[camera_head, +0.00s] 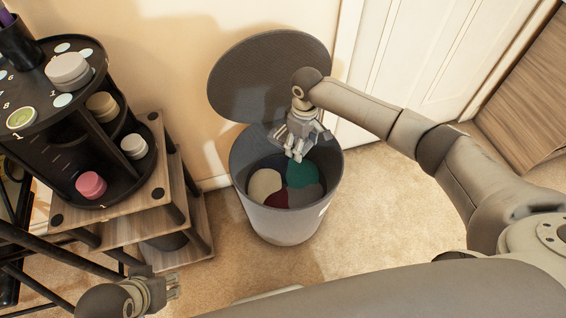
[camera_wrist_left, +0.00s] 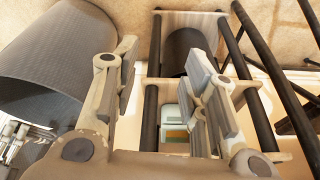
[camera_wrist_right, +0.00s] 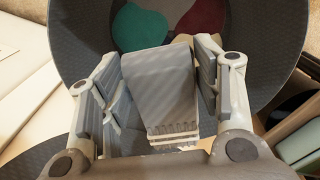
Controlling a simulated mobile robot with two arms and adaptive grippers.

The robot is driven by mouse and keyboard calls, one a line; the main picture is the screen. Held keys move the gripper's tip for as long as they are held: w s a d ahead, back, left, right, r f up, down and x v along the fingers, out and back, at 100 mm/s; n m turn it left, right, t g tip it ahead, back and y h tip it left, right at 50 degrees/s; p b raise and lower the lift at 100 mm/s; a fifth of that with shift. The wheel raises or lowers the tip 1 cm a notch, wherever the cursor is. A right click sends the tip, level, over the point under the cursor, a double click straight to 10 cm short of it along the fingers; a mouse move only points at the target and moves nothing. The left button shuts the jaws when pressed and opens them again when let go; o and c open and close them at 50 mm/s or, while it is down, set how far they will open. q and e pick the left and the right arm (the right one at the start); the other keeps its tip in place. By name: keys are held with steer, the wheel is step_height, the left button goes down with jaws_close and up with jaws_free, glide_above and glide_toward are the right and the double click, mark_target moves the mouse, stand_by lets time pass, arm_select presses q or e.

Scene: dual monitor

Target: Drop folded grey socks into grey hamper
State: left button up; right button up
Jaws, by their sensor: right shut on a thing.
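The grey hamper (camera_head: 270,225) stands on the carpet with its round lid (camera_head: 240,85) tipped up against the wall. My right gripper (camera_head: 297,150) is over the hamper's opening, coming in from the right. In the right wrist view it is shut on the folded grey socks (camera_wrist_right: 160,85), which hang between its fingers above the hamper (camera_wrist_right: 75,40). The socks are hard to tell from the gripper in the head view. My left gripper (camera_head: 175,286) is low at the lower left, away from the hamper. Its fingers (camera_wrist_left: 160,80) are apart and empty.
Cream (camera_head: 264,184), green (camera_head: 300,174) and dark red (camera_head: 277,200) cloth items lie inside the hamper. A black tiered stand (camera_head: 85,130) with several small jars sits on wooden shelving (camera_head: 150,215) at left. Carpet at the hamper's right is clear; a white door (camera_head: 430,50) is behind.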

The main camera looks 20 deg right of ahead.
steer(key=shift+f, duration=0.15)
steer(key=shift+f+b, duration=0.7)
steer(key=shift+b, duration=0.45)
arm_select(q)
steer(key=w+d+r+t+h+b, duration=0.1)
steer(key=w+d+r+t, duration=0.2)
steer(key=w+r+t, duration=0.3)
steer(key=w+d+r+t+h+b, duration=0.1)
steer(key=w+d+r+t+h, duration=0.2)
steer(key=w, duration=0.6)
arm_select(e)
steer(key=shift+f, duration=0.65)
arm_select(q)
step_height(320, 180, up, 19)
steer(key=s+d+m+t+h+b, duration=0.1)
steer(key=t+b, duration=0.3)
steer(key=t, duration=0.8)
steer(key=shift+s+d+t+h, duration=0.15)
steer(key=shift+s+t+h, duration=0.25)
steer(key=shift+s+h, duration=0.35)
arm_select(e)
steer(key=shift+f, duration=1.5)
arm_select(q)
steer(key=shift+f, duration=0.1)
arm_select(e)
steer(key=o, duration=1.1)
